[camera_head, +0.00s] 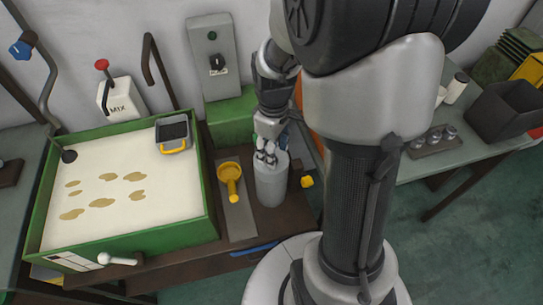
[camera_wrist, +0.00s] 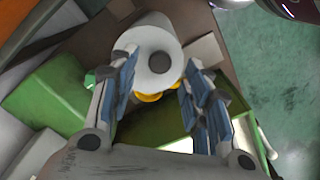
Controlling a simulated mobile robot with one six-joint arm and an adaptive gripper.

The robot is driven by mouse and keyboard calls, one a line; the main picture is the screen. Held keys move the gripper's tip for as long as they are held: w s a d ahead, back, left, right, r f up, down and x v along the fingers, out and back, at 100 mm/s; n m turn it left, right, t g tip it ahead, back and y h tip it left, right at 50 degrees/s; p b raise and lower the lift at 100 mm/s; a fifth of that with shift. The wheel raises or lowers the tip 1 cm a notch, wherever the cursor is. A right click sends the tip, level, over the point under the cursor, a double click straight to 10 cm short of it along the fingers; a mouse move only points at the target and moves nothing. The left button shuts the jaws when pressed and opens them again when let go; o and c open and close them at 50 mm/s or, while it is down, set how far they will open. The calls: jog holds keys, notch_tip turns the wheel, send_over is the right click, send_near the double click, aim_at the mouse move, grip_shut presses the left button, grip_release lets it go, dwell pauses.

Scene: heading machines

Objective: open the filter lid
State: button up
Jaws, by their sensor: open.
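A pale grey upright cylinder (camera_head: 271,188), which looks like the filter, stands on the dark bench right of the green tank. Its round top with a darker round knob (camera_wrist: 160,62) shows in the wrist view and looks like the lid, seated on the cylinder. My gripper (camera_head: 266,157) is above the cylinder, pointing down, and hides part of the top in the head view. In the wrist view its two blue-grey fingers are spread, one on each side of the knob. They hold nothing. I cannot tell whether the fingertips touch the top.
The green tank (camera_head: 212,195) of pale liquid with brown patches is at left. A yellow funnel-like part (camera_head: 230,175) stands close left of the cylinder. A small yellow part (camera_head: 307,181) is close on its right. A grey control box (camera_head: 213,55) is on the wall behind.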

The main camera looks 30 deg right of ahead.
jog(key=shift+f+b, duration=0.35)
jog(key=shift+f, duration=1.15)
grip_shut()
